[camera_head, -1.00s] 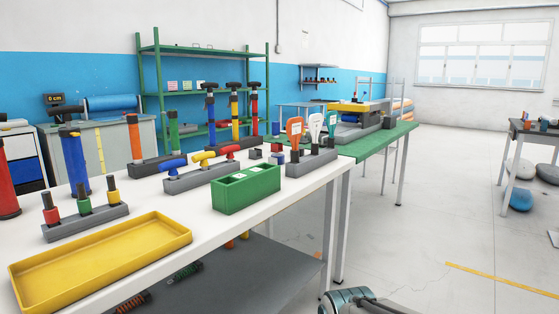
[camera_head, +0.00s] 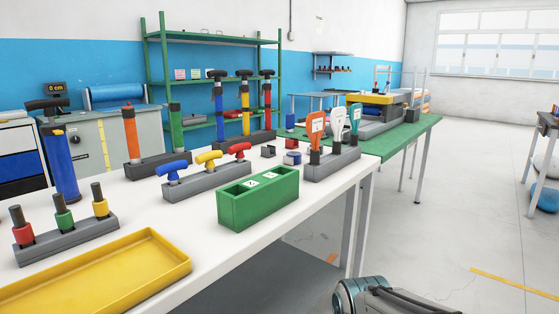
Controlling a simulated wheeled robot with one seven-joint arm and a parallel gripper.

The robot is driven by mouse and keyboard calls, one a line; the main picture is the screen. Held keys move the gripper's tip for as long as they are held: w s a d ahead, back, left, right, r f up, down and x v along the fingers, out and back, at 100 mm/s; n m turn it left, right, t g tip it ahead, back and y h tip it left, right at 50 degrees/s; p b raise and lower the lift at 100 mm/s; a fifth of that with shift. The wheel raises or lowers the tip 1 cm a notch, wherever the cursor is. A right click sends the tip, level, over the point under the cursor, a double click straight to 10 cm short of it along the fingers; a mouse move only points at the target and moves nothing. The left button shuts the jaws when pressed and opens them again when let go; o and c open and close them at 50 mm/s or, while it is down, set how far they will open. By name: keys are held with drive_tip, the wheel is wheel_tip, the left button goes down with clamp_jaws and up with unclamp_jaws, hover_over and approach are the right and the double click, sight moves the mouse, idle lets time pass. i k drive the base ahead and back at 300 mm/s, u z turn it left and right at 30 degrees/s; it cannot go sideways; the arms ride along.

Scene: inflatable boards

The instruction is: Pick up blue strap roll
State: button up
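A small roll with a blue band and a pale top (camera_head: 292,158) stands on the white table, behind the green box and left of the rack of paddles; it looks like the blue strap roll, but it is too small to be certain. A dark grey block-like piece (camera_head: 268,151) stands just left of it. Part of my arm shows at the bottom edge, off the table and well apart from the roll. My gripper's fingers are not in view.
The green box (camera_head: 258,205), yellow tray (camera_head: 100,275), paddle rack (camera_head: 333,165), coloured valve rack (camera_head: 204,182) and tall pumps crowd the white table (camera_head: 190,228). A green table (camera_head: 408,138) adjoins behind. The floor on the right (camera_head: 450,220) is open.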

sight(292, 158)
drive_tip(key=u, duration=0.05)
drive_tip(key=k, duration=1.05)
drive_tip(key=z, duration=1.3)
drive_tip(key=i, duration=1.65)
drive_tip(key=u, duration=1.1)
drive_tip(key=i, duration=0.4)
drive_tip(key=u, duration=0.5)
